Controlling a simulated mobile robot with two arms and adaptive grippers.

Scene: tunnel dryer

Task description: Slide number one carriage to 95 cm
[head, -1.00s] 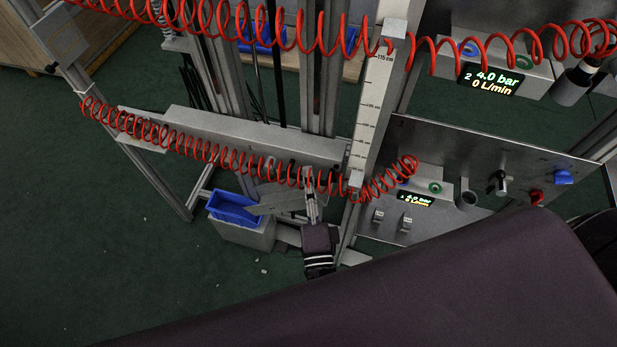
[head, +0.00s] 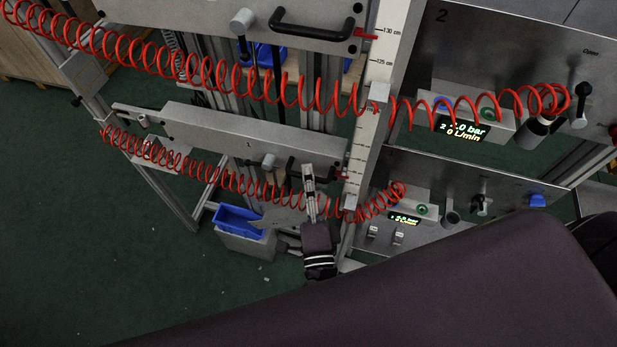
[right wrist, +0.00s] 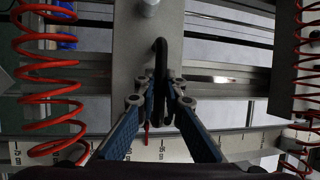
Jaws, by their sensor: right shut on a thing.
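The number one carriage (head: 215,132) is the lower grey plate, marked "1", with a black handle (head: 296,162) and a knob (head: 268,161) beside it. A red pointer (head: 341,177) at its right end meets the upright scale (head: 357,150), whose figures there are too small to read. My right gripper (head: 309,174) is at the handle. In the right wrist view, the blue-padded fingers (right wrist: 160,98) are shut on the black handle (right wrist: 160,60), in front of the grey plate. My left gripper is not in view.
A second carriage (head: 225,12) with its own black handle is above, its red pointer near 130 cm. Red coiled hoses (head: 290,92) hang across the front. A control panel (head: 465,175) stands right. A blue bin (head: 238,220) sits below on the left.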

